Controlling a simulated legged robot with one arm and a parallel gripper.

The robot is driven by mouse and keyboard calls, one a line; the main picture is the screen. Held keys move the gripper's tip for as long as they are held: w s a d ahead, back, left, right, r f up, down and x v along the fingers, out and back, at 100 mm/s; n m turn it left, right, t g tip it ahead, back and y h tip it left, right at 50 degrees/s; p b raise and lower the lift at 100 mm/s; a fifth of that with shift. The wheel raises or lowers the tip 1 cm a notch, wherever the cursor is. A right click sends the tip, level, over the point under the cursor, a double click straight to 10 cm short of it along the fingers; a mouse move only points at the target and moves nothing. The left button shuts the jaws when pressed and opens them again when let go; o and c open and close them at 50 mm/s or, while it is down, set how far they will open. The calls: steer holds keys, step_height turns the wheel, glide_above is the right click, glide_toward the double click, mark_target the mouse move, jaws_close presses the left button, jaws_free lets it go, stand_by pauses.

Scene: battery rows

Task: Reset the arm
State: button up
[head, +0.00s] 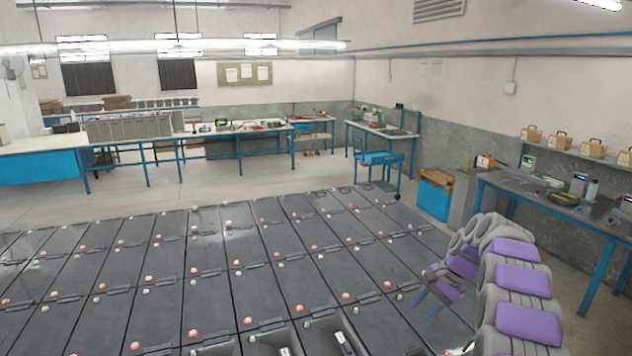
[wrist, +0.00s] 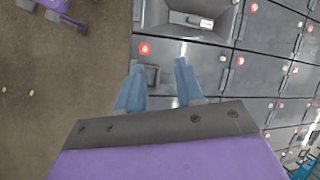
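My arm, grey with purple panels, reaches in from the lower right of the head view. My gripper (head: 424,304) is over the right part of the battery rows (head: 285,255). In the wrist view my gripper (wrist: 157,80) has its two blue fingers apart, with nothing held between them. A grey battery (wrist: 200,75) with a red-ringed terminal lies beyond the fingers. A small dark clip shows between the fingers, but I cannot tell how far below them it is.
A blue-legged workbench (head: 560,205) with tools stands at the right, beside a blue bin (head: 434,198). Long benches (head: 110,138) line the back left. Bare floor (head: 150,195) lies between benches and batteries.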

steer(key=s+a+r+n+g+h+b, duration=0.15)
steer(key=s+a, duration=0.25)
steer(key=s, duration=0.4)
steer(key=s+a+n+b, duration=0.2)
steer(key=s+a, duration=0.3)
steer(key=s, duration=0.2)
steer(key=s+a+r+n+h+b, duration=0.15)
steer(key=s+a, duration=0.25)
steer(key=s, duration=0.4)
steer(key=s+f+n+h+b, duration=0.1)
steer(key=s+f, duration=0.4)
steer(key=s, duration=0.7)
steer(key=s+a+f+n+h+b, duration=0.1)
steer(key=s+f+n+b, duration=0.3)
steer(key=s, duration=0.9)
steer(key=shift+f+g+b, duration=0.35)
steer(key=shift+f+g, duration=0.1)
